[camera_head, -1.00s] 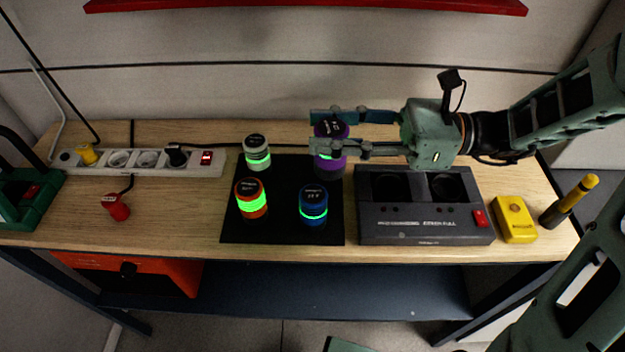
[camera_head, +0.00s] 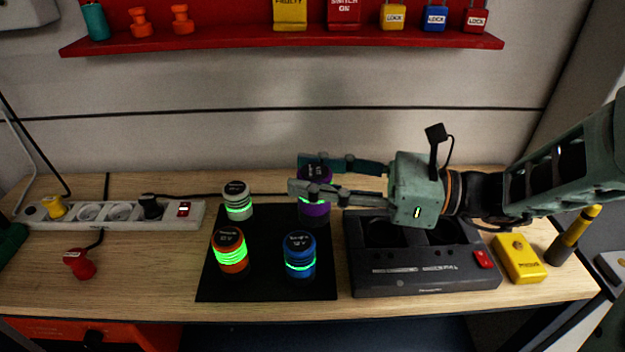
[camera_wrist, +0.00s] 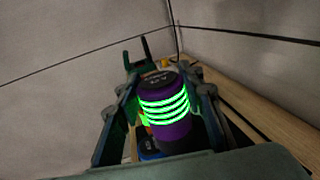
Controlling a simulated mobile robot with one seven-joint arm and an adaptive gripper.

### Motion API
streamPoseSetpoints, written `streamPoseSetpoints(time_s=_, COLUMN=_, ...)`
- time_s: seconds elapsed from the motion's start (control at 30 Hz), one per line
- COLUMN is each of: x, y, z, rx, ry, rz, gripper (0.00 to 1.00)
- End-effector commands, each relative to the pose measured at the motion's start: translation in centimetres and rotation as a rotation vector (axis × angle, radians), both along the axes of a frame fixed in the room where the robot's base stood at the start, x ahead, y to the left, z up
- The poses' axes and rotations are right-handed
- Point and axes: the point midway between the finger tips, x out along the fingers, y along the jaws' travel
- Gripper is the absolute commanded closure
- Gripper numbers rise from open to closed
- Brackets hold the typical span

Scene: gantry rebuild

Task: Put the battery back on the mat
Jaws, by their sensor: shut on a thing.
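The purple battery (camera_head: 314,208) has a dark top and is at the back right corner of the black mat (camera_head: 265,288). My gripper (camera_head: 306,180) reaches in from the right and is shut on the purple battery, one finger on each side. In the wrist view the purple battery (camera_wrist: 164,108) stands between the fingers with its green rings lit. The fingers hide part of it in the head view. I cannot tell whether its base touches the mat. White (camera_head: 237,200), orange (camera_head: 230,251) and blue (camera_head: 300,255) batteries stand upright on the mat.
The dark charger (camera_head: 425,275) stands right of the mat, under my gripper. A yellow box (camera_head: 519,258) is beside it. A power strip (camera_head: 100,213) and red plug (camera_head: 79,264) are at left. A red shelf (camera_head: 250,42) with locks hangs above.

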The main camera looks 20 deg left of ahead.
Motion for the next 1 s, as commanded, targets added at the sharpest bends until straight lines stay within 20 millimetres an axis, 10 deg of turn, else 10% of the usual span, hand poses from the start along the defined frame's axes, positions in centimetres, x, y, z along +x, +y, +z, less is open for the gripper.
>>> streamPoseSetpoints(time_s=0.4, x=5.6, y=4.3, z=-5.7, rx=0.003, ry=0.003, rz=0.003, gripper=1.00)
streamPoseSetpoints(time_s=1.0, x=7.1, y=5.3, z=-10.8, rx=0.001, ry=0.000, rz=0.001, gripper=1.00)
